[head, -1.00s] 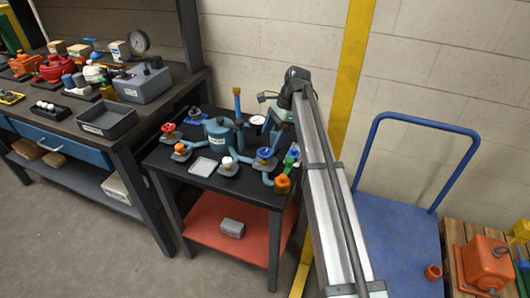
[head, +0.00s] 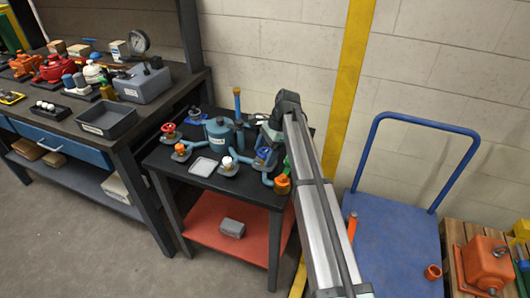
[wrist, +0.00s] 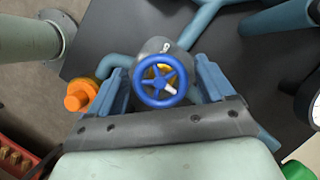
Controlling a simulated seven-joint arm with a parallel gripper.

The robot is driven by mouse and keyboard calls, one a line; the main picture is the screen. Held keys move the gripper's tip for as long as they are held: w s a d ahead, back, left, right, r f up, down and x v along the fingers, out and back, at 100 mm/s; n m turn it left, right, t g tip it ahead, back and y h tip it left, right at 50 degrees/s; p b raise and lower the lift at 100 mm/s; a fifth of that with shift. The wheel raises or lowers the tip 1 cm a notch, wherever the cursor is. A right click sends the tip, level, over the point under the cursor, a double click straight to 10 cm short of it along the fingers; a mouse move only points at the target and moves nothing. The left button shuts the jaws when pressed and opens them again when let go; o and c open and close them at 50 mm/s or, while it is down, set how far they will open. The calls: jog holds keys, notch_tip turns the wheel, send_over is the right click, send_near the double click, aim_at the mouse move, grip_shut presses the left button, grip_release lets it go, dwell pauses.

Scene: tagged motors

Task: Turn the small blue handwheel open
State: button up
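A blue handwheel (wrist: 160,82) with several spokes and a white mark on one spoke sits in the middle of the wrist view. It stands over a grey base, with a yellow-orange part showing through the spokes. My gripper (wrist: 164,68) is open, with a blue finger on each side of the wheel and a gap at both sides. In the head view my gripper (head: 270,137) is over the right side of the dark table, at the blue wheel (head: 263,155), partly hiding it.
A blue tank (head: 219,135) with pipes stands mid-table. A red handwheel (head: 168,128), a white knob (head: 227,162) and an orange knob (head: 282,184) stand around it. The orange knob also shows left of my gripper in the wrist view (wrist: 78,97).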

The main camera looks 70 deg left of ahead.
jog(key=c, duration=0.9)
jog(key=shift+n, duration=0.3)
jog(key=n+h, duration=0.2)
jog(key=n, duration=0.2)
jog(key=shift+a+n, duration=0.1)
jog(key=shift+n, duration=0.2)
jog(key=n, duration=0.2)
jog(key=n+t+h, duration=0.1)
jog(key=n, duration=0.2)
jog(key=shift+h, duration=0.3)
jog(key=shift+t, duration=0.3)
jog(key=o, duration=1)
